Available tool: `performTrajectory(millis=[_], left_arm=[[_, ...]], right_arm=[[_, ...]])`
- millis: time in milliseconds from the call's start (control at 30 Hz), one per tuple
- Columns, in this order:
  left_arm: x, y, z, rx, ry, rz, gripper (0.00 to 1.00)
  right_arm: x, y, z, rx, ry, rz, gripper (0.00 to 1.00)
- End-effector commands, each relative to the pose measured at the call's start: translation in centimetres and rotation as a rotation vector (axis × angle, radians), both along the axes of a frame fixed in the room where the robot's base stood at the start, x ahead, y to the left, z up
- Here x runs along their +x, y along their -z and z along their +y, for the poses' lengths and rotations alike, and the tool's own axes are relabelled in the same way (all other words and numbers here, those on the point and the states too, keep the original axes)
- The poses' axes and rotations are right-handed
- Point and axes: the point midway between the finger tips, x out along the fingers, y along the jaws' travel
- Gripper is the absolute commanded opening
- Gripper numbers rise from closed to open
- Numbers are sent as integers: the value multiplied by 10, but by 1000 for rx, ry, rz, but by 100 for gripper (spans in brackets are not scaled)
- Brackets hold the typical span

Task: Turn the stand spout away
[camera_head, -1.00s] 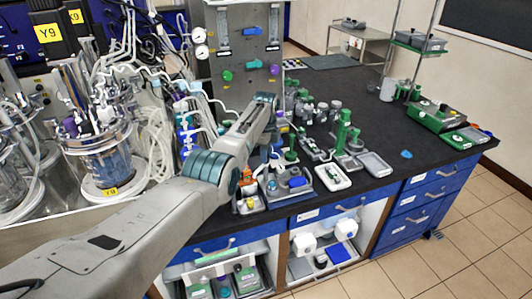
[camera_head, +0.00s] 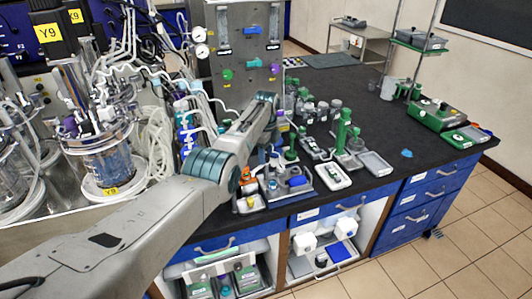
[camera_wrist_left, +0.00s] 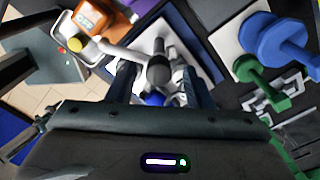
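In the left wrist view, a small stand with a grey-white post (camera_wrist_left: 158,72) stands on a pale plate inside a dark blue tray. Its pale spout (camera_wrist_left: 122,51) reaches from the post toward the left, near an orange container. My left gripper (camera_wrist_left: 158,86) has its two fingers apart, one on each side of the post, with gaps visible; I cannot tell whether either touches it. A blue part shows low between the fingers. In the head view my left arm reaches over the bench front, and its fingertips are hard to make out among the small items.
The orange container (camera_wrist_left: 92,17) and a yellow-capped item (camera_wrist_left: 75,44) sit left of the spout. Blue and green knobbed pieces stand at right. In the head view, glass bioreactors (camera_head: 106,158) stand left, and a white tray (camera_head: 328,186) lies right. The dark bench (camera_head: 375,115) has free room farther right.

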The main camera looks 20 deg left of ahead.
Motion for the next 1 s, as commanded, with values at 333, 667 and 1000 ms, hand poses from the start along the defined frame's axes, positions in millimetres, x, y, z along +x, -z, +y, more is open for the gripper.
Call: performTrajectory(millis=[333, 667, 1000], left_arm=[[1, -8, 0, 0, 0, -4, 46], [2, -68, 0, 1, 0, -3, 46], [1, -106, 0, 0, 0, 0, 46]], right_arm=[[0, 1, 2, 2, 1, 0, 36], [0, 18, 4, 4, 2, -1, 36], [0, 27, 3, 3, 2, -1, 36]])
